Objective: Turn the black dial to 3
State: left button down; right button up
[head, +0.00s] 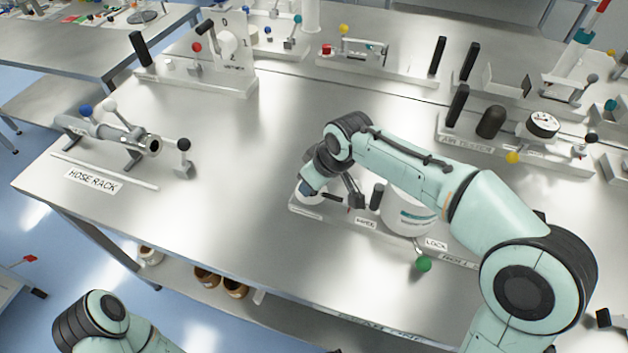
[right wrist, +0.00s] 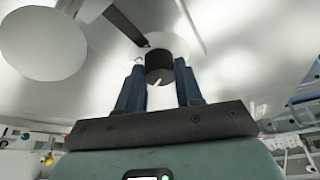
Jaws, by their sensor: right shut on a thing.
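The black dial (right wrist: 159,64) shows in the right wrist view as a short dark cylinder with a white pointer line, against a round white face (right wrist: 178,45). My right gripper (right wrist: 160,82) has its blue fingers on both sides of the dial and is shut on it. In the head view my right gripper (head: 309,187) reaches down over the left end of a labelled white panel (head: 303,210), hiding the dial there. The dial's numbers cannot be read. Only part of my left arm shows at the lower left; its gripper is out of view.
A white drum (head: 408,215), a black upright handle (head: 377,196) and a green knob (head: 424,264) stand right of my right gripper. A hose rack (head: 110,135) sits at the table's left. The table between the rack and my gripper is clear.

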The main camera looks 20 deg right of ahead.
jog(key=m, duration=0.2)
jog(key=m+h, duration=0.1)
jog(key=shift+a+m, duration=0.2)
jog(key=shift+m, duration=0.2)
jog(key=m, duration=0.1)
jog(key=m+h+b, duration=0.1)
jog(key=m, duration=0.1)
jog(key=shift+a+m+t+h, duration=0.1)
jog(key=shift+m+t+h, duration=0.2)
jog(key=shift+a+m+g+h, duration=0.15)
jog(key=shift+m+h, duration=0.3)
jog(key=shift+m, duration=0.8)
jog(key=shift+d+m+g+h, duration=0.1)
jog(key=shift+m+g+h, duration=0.25)
jog(key=shift+m, duration=0.9)
jog(key=o, duration=1)
jog(key=shift+o, duration=0.2)
jog(key=p+v, duration=0.2)
jog(key=v, duration=1.1)
jog(key=shift+s+a, duration=0.2)
jog(key=shift+a, duration=0.15)
